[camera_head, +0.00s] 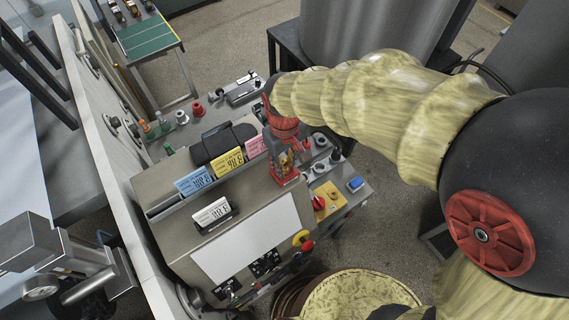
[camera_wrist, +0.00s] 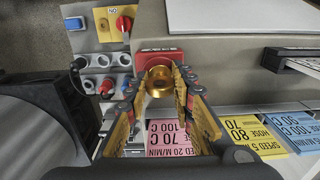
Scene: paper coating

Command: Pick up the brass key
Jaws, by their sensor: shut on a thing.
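The brass key (camera_wrist: 159,80) shows in the wrist view as a shiny golden round piece between the fingertips, in front of a red block (camera_wrist: 160,56). My gripper (camera_wrist: 161,92) is shut on the key, a finger on each side. In the head view my gripper (camera_head: 286,150) points down at the right end of the console top, with the red block (camera_head: 291,181) just below it. The key's lower part is hidden, and I cannot tell whether it still sits in the block.
Blue (camera_head: 194,182), yellow (camera_head: 227,162) and pink (camera_head: 256,146) cards stand in a row left of my gripper. A white card (camera_head: 211,212) stands in front of them. A yellow switch plate (camera_head: 328,200) and several sockets lie to the right.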

